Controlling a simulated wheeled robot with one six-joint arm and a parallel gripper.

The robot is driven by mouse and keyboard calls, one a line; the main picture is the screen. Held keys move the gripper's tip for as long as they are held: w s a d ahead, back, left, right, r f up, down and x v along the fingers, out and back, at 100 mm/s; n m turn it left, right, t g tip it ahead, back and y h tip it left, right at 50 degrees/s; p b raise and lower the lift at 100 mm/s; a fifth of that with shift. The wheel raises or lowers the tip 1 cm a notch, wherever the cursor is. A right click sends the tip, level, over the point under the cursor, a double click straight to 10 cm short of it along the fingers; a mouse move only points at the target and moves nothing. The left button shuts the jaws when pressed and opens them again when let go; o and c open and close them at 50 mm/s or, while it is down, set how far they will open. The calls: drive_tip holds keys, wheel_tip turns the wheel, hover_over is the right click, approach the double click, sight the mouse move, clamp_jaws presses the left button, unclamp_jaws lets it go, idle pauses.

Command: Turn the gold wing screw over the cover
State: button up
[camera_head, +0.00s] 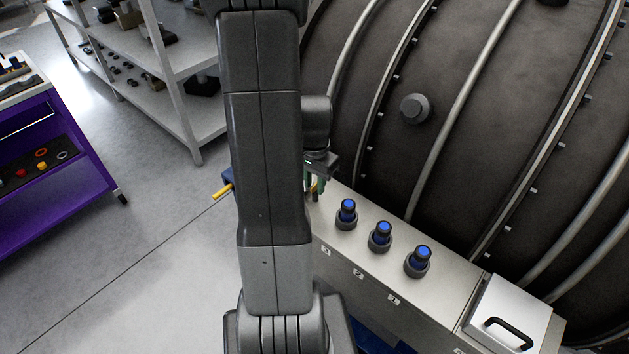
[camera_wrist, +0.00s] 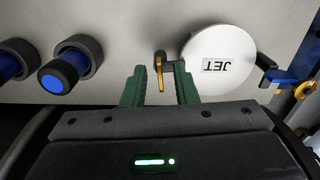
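The gold wing screw (camera_wrist: 159,76) stands by the left edge of the round white cover (camera_wrist: 218,50) marked JET, with a dark bracket beside it, in the wrist view. My gripper (camera_wrist: 158,84) has green fingers held apart, one on each side of the screw in the picture. Gaps show between the screw and both fingers; I cannot tell how deep the screw is between them. In the head view my gripper (camera_head: 316,186) shows only in part beside my arm, and the cover and screw are hidden behind the arm.
Three blue-topped dark fittings (camera_head: 380,235) stand on the grey bench (camera_head: 440,305). A large dark engine casing (camera_head: 465,110) rises behind it. A second gold piece (camera_wrist: 304,89) is right of the cover. A purple cart (camera_head: 60,175) and shelves (camera_head: 150,85) stand left, with open floor between.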

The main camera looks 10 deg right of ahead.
clamp_jaws()
drive_tip(key=shift+m+b, duration=0.3)
drive_tip(key=shift+m, duration=0.3)
unclamp_jaws()
drive_tip(key=shift+r, duration=0.15)
wheel_tip(320, 180, up, 14)
drive_tip(key=shift+f+b, duration=0.2)
drive_tip(key=shift+b, duration=0.1)
